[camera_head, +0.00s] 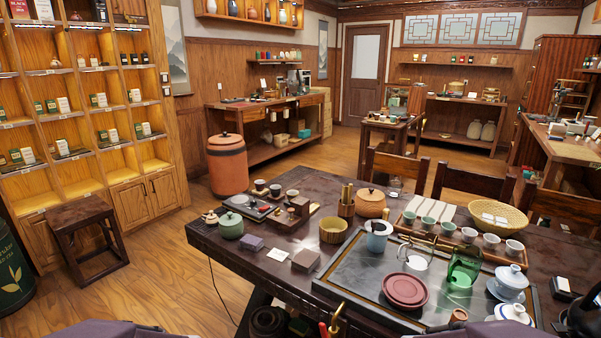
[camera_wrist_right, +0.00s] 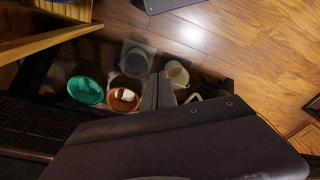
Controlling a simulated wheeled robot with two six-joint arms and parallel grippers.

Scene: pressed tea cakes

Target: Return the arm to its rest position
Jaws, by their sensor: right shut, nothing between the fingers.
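My right gripper (camera_wrist_right: 158,78) shows in the right wrist view, with its fingers together and nothing between them. It hangs over a dim, low area holding several vessels, apart from the table top. My left gripper is in neither view. In the head view only purple-grey parts of my arms (camera_head: 110,331) show along the bottom edge, and neither gripper can be seen there. The dark wooden tea table (camera_head: 215,238) stands in front of me.
The table carries a slate tray (camera_head: 345,262), a red round dish (camera_head: 405,290), a green glass vessel (camera_head: 464,268) and a white lidded bowl (camera_head: 508,283). In the wrist view a teal bowl (camera_wrist_right: 86,90) and brown pot (camera_wrist_right: 123,98) lie near the fingers. A stool (camera_head: 85,222) stands left; floor between is clear.

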